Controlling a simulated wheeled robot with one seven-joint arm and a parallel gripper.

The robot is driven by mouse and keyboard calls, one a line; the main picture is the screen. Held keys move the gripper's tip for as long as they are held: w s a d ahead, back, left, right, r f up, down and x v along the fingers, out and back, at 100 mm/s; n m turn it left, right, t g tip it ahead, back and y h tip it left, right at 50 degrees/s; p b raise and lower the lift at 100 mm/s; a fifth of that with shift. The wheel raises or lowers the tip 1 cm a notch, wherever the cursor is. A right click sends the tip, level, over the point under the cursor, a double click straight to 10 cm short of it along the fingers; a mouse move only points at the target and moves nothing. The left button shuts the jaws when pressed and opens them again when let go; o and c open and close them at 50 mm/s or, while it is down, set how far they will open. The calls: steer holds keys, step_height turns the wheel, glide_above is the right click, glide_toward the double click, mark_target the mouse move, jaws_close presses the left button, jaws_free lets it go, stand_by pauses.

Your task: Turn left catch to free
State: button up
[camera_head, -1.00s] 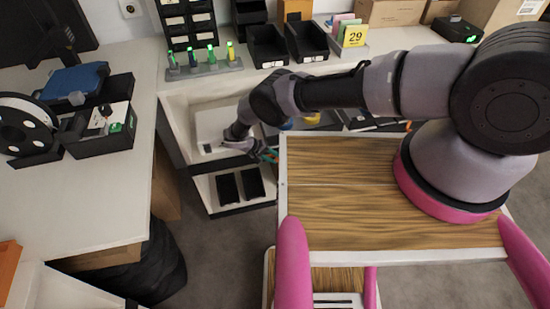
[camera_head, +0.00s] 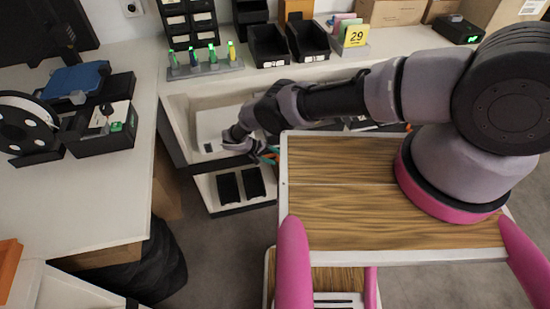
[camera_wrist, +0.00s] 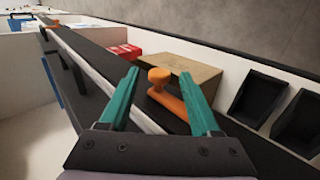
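An orange catch (camera_wrist: 168,101) with a round knob on top and a flat bar shows in the wrist view, on a dark edge.
A cardboard box (camera_wrist: 198,69) and red boxes (camera_wrist: 124,51) lie beyond the catch in the wrist view. Black bins (camera_wrist: 256,98) stand at its right. In the head view two black trays (camera_head: 253,182) sit on the pull-out below my gripper.

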steer(key=shift+a+r, duration=0.1)
steer(key=v, duration=1)
steer(key=shift+a, duration=0.2)
steer(key=shift+s+r, duration=0.1)
steer(key=shift+r, duration=0.05)
steer(key=shift+s, duration=0.1)
